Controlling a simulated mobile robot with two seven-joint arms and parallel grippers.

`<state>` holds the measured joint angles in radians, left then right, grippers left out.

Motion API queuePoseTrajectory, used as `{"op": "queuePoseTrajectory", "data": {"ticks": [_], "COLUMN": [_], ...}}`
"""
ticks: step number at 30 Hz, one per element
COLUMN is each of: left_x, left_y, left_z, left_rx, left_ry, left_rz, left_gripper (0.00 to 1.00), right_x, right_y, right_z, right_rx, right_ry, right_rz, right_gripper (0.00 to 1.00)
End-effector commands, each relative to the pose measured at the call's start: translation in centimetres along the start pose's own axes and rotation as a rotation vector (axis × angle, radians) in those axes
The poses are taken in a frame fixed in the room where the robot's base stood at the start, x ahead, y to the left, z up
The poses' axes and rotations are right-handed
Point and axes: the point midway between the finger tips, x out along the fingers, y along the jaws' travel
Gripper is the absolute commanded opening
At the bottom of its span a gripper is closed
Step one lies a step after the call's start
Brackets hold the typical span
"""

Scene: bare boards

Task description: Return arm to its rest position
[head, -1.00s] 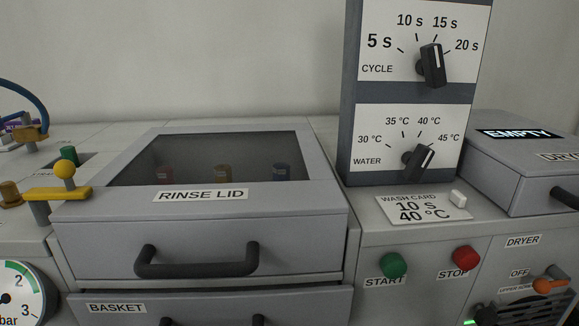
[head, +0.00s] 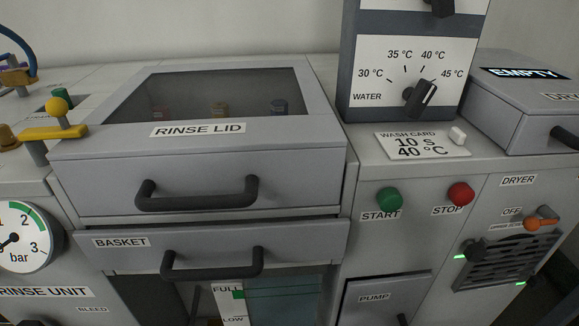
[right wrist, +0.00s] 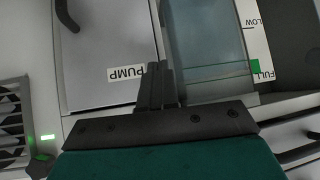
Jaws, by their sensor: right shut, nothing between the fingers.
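My right gripper (right wrist: 158,80) shows in the right wrist view with its two dark fingers together and nothing between them. Its teal body (right wrist: 170,163) fills the bottom of that view. The fingers point toward the front of the machine, over the edge between the pump door (right wrist: 105,45) and the clear water tank (right wrist: 205,50); I cannot tell how far off they are. Neither gripper shows in the head view. My left gripper is not in view.
The rinse lid (head: 200,170) is down and the basket drawer (head: 205,245) is below it, both with dark protruding handles. A valve with a yellow lever (head: 53,132) stands at left. Start (head: 389,199) and stop (head: 460,194) buttons and the dryer switch (head: 541,218) stick out at right.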

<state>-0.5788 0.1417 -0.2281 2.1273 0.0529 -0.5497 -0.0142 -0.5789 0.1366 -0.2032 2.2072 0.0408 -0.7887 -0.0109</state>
Motion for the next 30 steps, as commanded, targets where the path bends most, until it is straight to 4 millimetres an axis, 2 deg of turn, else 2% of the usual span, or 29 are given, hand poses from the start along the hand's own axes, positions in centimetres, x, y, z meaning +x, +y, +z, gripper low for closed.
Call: {"op": "queuePoseTrajectory", "data": {"ticks": [3,4,6,18,24,30], "left_x": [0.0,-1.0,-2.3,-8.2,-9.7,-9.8], "left_y": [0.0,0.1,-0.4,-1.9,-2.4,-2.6], "left_z": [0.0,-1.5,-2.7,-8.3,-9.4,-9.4], "left_rx": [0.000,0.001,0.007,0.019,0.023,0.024], "left_ry": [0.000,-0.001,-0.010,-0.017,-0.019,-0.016], "left_rz": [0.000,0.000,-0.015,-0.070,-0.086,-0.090], "left_gripper": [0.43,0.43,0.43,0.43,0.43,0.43], "right_x": [1.4,0.3,-1.5,-8.1,-9.7,-9.8], "right_y": [-1.1,-1.1,-0.7,1.1,1.7,1.8], "right_z": [-0.8,-2.0,-3.5,-8.0,-8.9,-8.8], "right_rx": [0.001,0.001,0.000,-0.010,-0.015,-0.016], "right_ry": [0.150,0.162,0.154,0.141,0.138,0.140], "right_rz": [-0.029,-0.026,-0.013,0.044,0.060,0.064], "right_gripper": [0.00,0.00,0.00,0.00,0.00,0.00]}}
